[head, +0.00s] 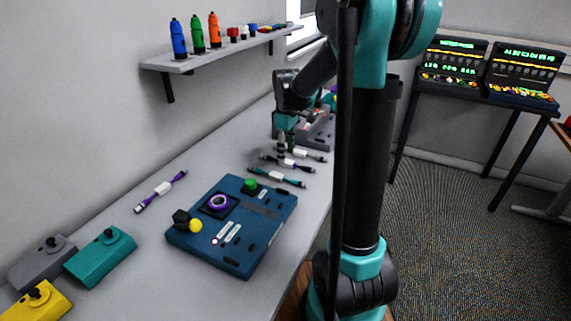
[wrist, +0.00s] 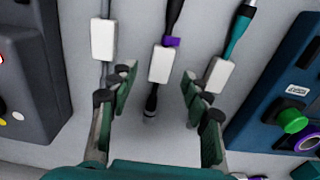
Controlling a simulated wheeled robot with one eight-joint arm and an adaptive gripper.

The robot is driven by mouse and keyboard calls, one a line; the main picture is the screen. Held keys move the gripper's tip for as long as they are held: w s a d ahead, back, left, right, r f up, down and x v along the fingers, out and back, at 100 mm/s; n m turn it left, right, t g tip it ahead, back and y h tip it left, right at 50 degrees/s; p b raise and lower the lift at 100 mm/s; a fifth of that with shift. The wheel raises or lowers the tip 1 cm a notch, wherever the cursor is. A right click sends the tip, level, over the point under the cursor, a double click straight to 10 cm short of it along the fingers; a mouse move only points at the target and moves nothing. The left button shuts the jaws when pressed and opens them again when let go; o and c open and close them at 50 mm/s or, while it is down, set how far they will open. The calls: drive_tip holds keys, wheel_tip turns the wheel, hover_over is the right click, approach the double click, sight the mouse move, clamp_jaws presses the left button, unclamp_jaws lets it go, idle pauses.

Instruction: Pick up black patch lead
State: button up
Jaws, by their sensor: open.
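The black patch lead (wrist: 151,98) has black ends, a white label block and a small purple band. In the wrist view it runs up the middle, lying on the grey bench. My gripper (wrist: 158,82) is open, with one finger on each side of the lead's white block and nothing held. In the head view my gripper (head: 284,143) points down over the lead, which shows (head: 270,158) just below it. Whether the fingers touch the lead cannot be told.
A grey-cabled lead (wrist: 103,40) lies left of it, and a teal lead (wrist: 217,75) lies close by on the right. A dark blue panel (head: 215,252) with knobs stands nearby. A dark grey box (wrist: 40,60) is at the wrist view's left. A purple lead (head: 160,191) lies farther off.

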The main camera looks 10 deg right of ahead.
sight(287, 163)
drive_tip(key=shift+f, duration=1.45)
clamp_jaws()
